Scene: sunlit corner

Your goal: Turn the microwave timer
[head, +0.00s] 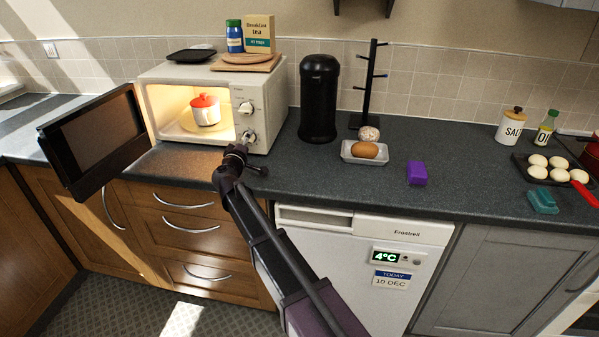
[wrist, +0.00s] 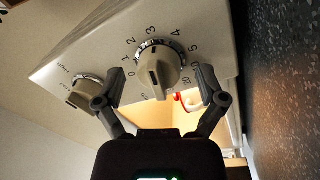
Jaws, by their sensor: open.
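The cream microwave (head: 272,97) stands at the back left of the counter, its dark door (head: 95,140) swung open and its inside lit. Its lower knob, the timer (head: 248,135), also shows in the wrist view (wrist: 158,68), ringed by numbers including 0 to 5, with its grip bar pointing down in the picture. My gripper (head: 241,150) is right in front of this knob. In the wrist view its open fingers (wrist: 160,80) lie on either side of the knob; I cannot tell if they touch it. The other knob (head: 245,108) is the upper one; it also shows at left in the wrist view (wrist: 86,92).
A white pot with a red lid (head: 206,110) sits inside the microwave. A tea box (head: 260,33), a jar (head: 234,37) and a dark dish (head: 191,55) are on top.

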